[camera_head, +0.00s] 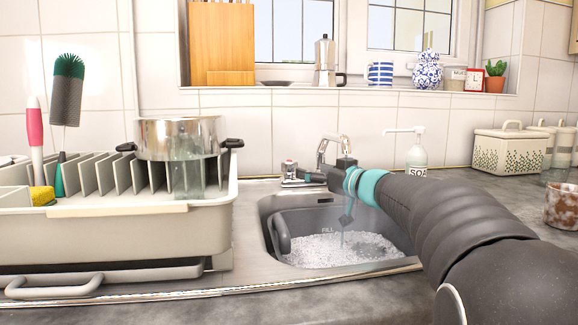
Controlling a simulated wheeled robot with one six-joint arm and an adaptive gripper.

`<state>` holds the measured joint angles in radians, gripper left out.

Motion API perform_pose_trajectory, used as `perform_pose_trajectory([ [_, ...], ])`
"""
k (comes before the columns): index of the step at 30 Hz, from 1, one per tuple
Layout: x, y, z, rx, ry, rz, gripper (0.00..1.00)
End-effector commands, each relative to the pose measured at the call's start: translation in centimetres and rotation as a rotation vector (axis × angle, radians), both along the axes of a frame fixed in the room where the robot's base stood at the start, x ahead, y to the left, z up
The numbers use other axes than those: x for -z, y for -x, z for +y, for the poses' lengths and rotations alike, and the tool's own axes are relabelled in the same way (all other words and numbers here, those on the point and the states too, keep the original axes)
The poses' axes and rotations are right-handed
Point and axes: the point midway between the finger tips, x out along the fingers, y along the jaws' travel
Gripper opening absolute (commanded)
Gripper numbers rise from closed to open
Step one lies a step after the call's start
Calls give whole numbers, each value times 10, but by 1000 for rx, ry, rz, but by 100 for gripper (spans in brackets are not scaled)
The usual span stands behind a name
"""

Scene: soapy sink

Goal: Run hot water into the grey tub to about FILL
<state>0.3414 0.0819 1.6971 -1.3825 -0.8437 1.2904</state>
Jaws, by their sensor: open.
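The grey tub (283,229) sits in the sink, with the word FILL (327,230) on its inner back wall. White suds (345,252) cover the water in it, their far edge just below the lettering. A thin stream seems to fall into the suds below the tap, partly behind my arm. The chrome tap spout (327,143) rises behind the sink. A tap handle with a red mark (289,168) stands left of the spout. My gripper (308,176) is open close to the right side of this handle; whether it touches is unclear. My arm hides the tub's right side.
A white dish rack (110,225) with a steel pot (180,138) and a clear glass stands left of the sink. A soap bottle (417,150) stands behind my arm. A white patterned bin (510,149) and a speckled cup (562,205) are on the right counter.

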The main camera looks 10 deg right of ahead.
Motion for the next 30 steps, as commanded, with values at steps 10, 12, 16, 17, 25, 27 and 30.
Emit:
perform_pose_trajectory([
  [10,1,-58,33,-5,-1,0,74],
  [12,0,-66,38,-4,0,-1,74],
  [16,0,-78,45,-5,0,-1,74],
  [17,0,-80,46,-5,0,0,74],
  [25,0,-86,49,-4,0,-1,74],
  [27,0,-86,49,-4,0,-1,74],
  [30,0,-86,48,-4,0,-1,67],
])
